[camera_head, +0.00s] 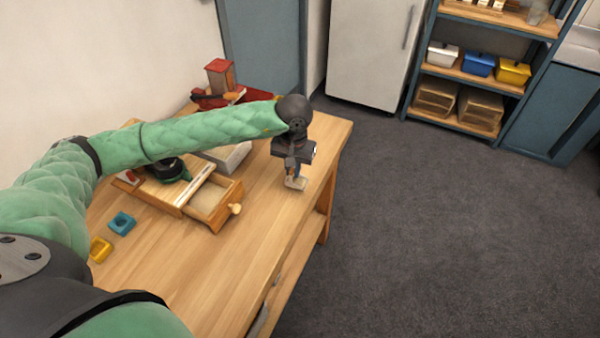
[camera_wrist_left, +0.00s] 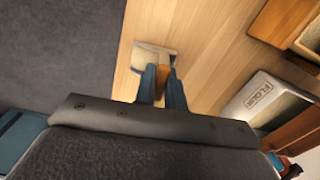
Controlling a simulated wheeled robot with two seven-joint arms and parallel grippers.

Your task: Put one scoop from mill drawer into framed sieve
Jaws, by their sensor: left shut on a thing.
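My left gripper (camera_head: 293,170) is shut on the orange-brown handle of a scoop (camera_head: 295,183), above the right part of the table. In the left wrist view the fingers (camera_wrist_left: 160,85) grip the handle, and the scoop's pale pan (camera_wrist_left: 153,58) extends beyond them. I cannot tell whether the pan holds anything. The mill drawer (camera_head: 225,214) is pulled out, left of the gripper, with a round knob and pale contents. It also shows at the wrist view's upper right (camera_wrist_left: 288,20). I cannot pick out the framed sieve with certainty. My right gripper is not in view.
A white box marked FLOUR (camera_wrist_left: 262,100) stands behind the drawer. A red box-like object (camera_head: 220,76) is at the table's back. Teal (camera_head: 122,222) and yellow (camera_head: 100,249) blocks lie at left. The table front (camera_head: 215,275) is clear; its right edge is near the scoop.

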